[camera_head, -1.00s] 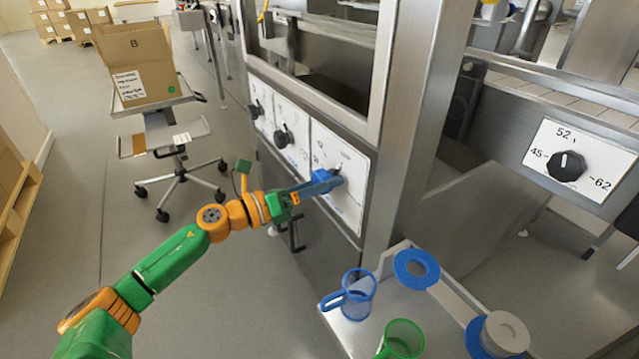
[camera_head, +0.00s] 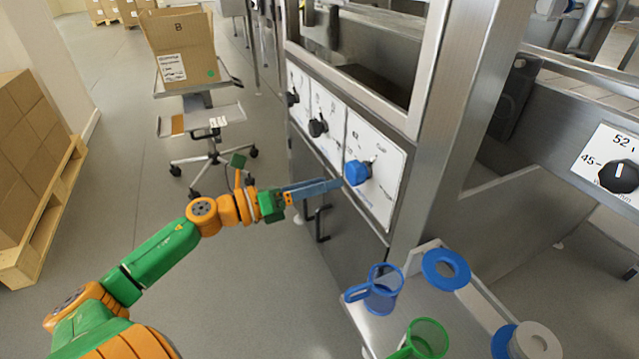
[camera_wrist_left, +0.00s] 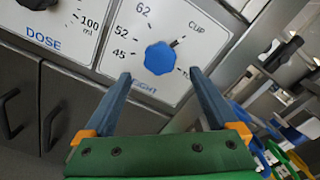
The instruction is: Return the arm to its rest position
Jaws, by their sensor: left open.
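My left arm (camera_head: 160,250) reaches from the lower left toward the machine panel. My left gripper (camera_head: 338,184) is open and empty, with its tips just short of the panel, apart from the blue knob (camera_head: 357,172). In the left wrist view the two dark blue fingers (camera_wrist_left: 164,82) stand wide apart, and the blue knob (camera_wrist_left: 160,58) shows between and beyond them. The knob sits on a white panel marked 45, 52, 62 and CUP; its pointer is turned toward the upper right, near CUP. My right gripper is not in view.
Black knobs (camera_head: 318,127) sit on the panels to the left. A cabinet handle (camera_head: 321,223) sticks out below my gripper. A blue cup (camera_head: 383,291), a green cup (camera_head: 428,338) and a blue ring (camera_head: 446,269) are on the tray at lower right.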

